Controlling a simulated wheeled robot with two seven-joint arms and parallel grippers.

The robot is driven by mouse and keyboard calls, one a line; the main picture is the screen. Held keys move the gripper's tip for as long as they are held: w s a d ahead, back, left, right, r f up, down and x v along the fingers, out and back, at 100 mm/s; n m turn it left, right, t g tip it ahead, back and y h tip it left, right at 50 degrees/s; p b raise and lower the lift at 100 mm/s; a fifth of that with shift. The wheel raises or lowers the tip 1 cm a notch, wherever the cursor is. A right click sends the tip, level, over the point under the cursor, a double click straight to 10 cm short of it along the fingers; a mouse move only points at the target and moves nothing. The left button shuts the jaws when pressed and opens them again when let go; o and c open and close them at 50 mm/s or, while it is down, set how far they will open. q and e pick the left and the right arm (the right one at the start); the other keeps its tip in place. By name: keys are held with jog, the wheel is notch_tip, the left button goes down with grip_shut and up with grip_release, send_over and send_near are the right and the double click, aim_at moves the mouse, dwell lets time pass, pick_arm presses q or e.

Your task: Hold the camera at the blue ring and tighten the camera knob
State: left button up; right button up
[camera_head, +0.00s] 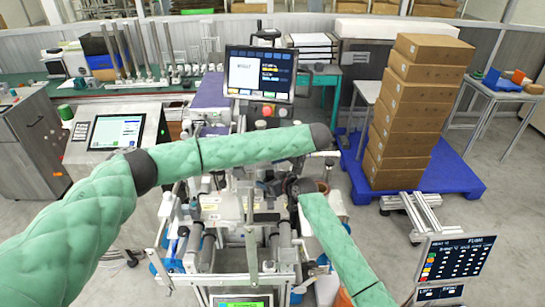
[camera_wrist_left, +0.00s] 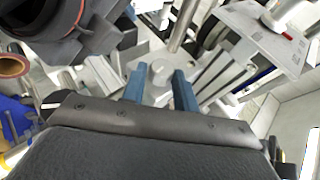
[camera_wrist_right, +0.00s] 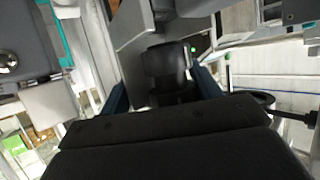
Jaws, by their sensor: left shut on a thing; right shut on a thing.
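A black camera body (camera_wrist_right: 168,68) sits between the blue fingers of my right gripper (camera_wrist_right: 163,90) in the right wrist view. The gripper is shut on it. In the head view my right gripper (camera_head: 288,187) reaches into the middle of the machine, small and dark. A round silver knob (camera_wrist_left: 160,73) sits between the blue fingertips of my left gripper (camera_wrist_left: 158,84) in the left wrist view, on a metal bracket. That gripper is shut on the knob. In the head view my left arm crosses in front and its gripper is hidden. I cannot make out the blue ring.
The machine's metal frame and rollers (camera_head: 285,250) crowd close around both grippers. A monitor (camera_head: 260,74) stands behind. Stacked cardboard boxes (camera_head: 412,110) stand on a blue pallet (camera_head: 455,180) at right. A screen panel (camera_head: 457,262) stands at the lower right. Floor at right is partly clear.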

pick_arm(q)
jog(key=shift+s+d+f, duration=0.1)
jog(key=shift+s+f, duration=0.1)
jog(key=shift+f, duration=0.25)
jog(key=shift+c, duration=0.4)
jog(key=o, duration=1)
jog(key=shift+d, duration=0.1)
jog(key=shift+c, duration=0.2)
jog(key=shift+o, duration=0.2)
jog(key=shift+w, duration=0.1)
jog(key=shift+r, duration=0.25)
jog(key=v, duration=1.1)
jog(key=shift+d+y, duration=0.3)
jog(key=shift+d, duration=0.25)
